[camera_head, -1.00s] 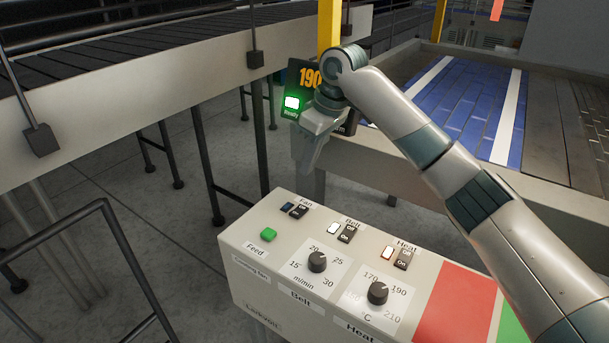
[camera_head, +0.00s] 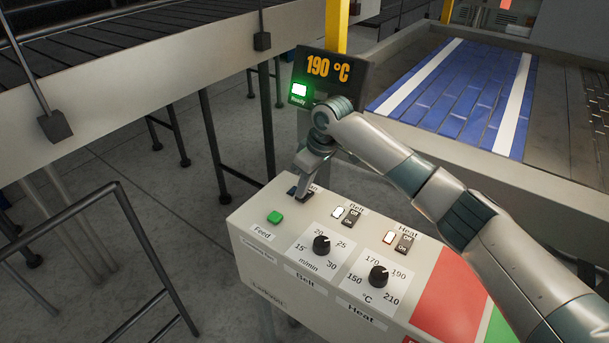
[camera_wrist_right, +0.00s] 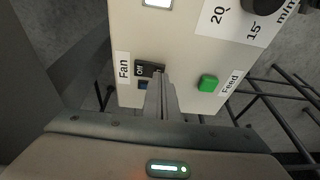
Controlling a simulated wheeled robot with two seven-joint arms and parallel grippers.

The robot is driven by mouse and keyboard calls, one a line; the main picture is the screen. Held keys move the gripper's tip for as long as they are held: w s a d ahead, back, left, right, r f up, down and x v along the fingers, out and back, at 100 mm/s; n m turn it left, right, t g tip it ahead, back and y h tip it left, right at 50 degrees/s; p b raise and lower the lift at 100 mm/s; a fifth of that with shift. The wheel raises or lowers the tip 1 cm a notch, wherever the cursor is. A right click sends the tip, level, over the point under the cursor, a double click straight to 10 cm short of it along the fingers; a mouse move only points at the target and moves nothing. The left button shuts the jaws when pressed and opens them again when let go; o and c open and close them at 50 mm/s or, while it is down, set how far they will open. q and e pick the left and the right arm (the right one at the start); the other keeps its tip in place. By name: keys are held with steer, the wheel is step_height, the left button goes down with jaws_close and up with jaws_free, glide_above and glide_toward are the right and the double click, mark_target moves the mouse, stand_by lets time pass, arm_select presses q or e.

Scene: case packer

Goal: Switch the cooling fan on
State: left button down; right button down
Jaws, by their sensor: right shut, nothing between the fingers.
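The fan switch is a small black rocker (camera_wrist_right: 148,68) under the "Fan" label at the far left end of the control box (camera_head: 250,245). My left gripper is out of view.
A green Feed button (camera_head: 275,217) lies close to the fan switch. The belt switch (camera_head: 350,219) and heat switch (camera_head: 404,244) have lit lamps. Belt (camera_head: 321,245) and heat (camera_head: 378,276) knobs stand up in front. A display (camera_head: 330,68) reads 190 °C above a green Ready lamp.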

steer(key=shift+f, duration=0.2)
steer(key=shift+s+a+f, duration=0.1)
steer(key=shift+f, duration=0.05)
stand_by(0.4)
steer(key=shift+p, duration=0.3)
steer(key=shift+w+d+r+p, duration=0.3)
steer(key=shift+w+d, duration=0.15)
steer(key=shift+w, duration=0.15)
steer(key=shift+r, duration=0.1)
